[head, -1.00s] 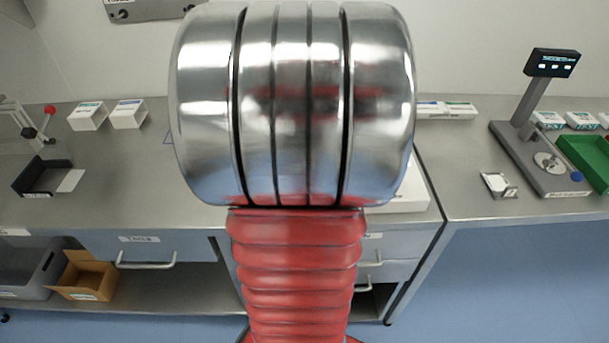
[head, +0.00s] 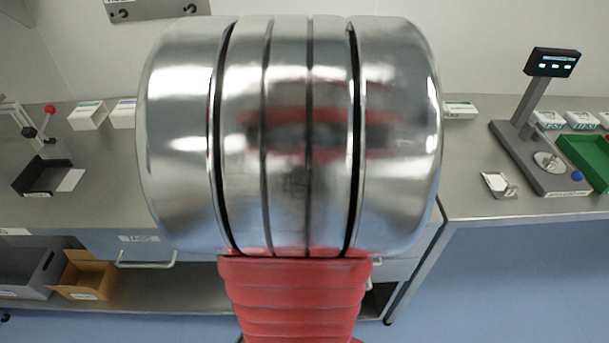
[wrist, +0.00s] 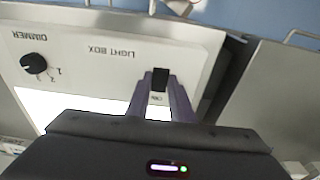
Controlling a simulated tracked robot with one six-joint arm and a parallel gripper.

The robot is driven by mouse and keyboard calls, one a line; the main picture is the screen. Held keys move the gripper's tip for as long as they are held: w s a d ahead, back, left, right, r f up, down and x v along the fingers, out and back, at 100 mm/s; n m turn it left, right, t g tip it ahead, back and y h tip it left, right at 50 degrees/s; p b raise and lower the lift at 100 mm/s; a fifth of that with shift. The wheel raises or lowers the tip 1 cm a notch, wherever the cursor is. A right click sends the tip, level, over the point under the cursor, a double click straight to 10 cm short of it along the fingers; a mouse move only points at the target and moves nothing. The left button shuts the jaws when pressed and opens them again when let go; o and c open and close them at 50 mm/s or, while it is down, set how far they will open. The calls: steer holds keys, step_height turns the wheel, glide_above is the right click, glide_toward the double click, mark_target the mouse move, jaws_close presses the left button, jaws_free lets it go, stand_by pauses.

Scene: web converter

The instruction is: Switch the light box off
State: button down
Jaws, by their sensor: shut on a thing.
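The light box (wrist: 190,45) shows upside down in the wrist view, with its printed name on a pale panel. Its white lit surface (wrist: 75,106) glows at the lower left, partly covered by my gripper body. The small black switch (wrist: 160,76) sits on the panel, with an ON label on the gripper's side of it. My gripper (wrist: 160,84) has its two purple fingers either side of the switch and is shut on it. A black dimmer knob (wrist: 33,63) is at the left. In the head view my arm hides the gripper and nearly all of the light box.
A steel bench (head: 95,205) carries white boxes (head: 88,115) and a black tray (head: 45,177) at the left. On the right bench stand a grey instrument with a display (head: 552,63) and a green tray (head: 588,160). A gap separates the two benches.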

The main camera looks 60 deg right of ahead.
steer(key=c, duration=1.6)
jaws_free()
steer(key=shift+o, duration=0.2)
step_height(320, 180, up, 14)
steer(key=a, duration=0.1)
steer(key=shift+s+a+f, duration=0.15)
steer(key=shift+s+a, duration=0.05)
steer(key=shift+s, duration=0.15)
